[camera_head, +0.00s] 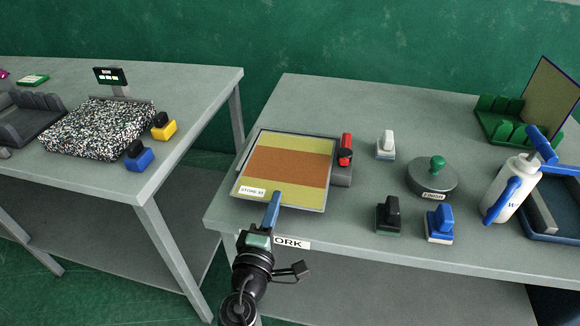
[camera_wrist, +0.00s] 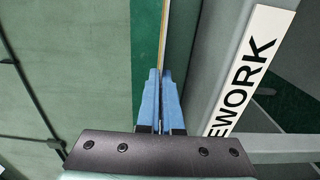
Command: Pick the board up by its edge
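The board (camera_head: 287,167) is a flat panel with yellow ends, a brown middle band and a thin grey rim. My gripper (camera_head: 273,206) is at the board's front edge. In the wrist view the board (camera_wrist: 163,35) shows edge-on as a thin pale strip running between the blue fingertips (camera_wrist: 160,75). The fingers are close together and look shut on that edge. Whether the board is clear of the tabletop I cannot tell.
A red-topped block (camera_head: 345,152) stands at the board's right edge. The left table (camera_head: 200,95) is across a gap.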

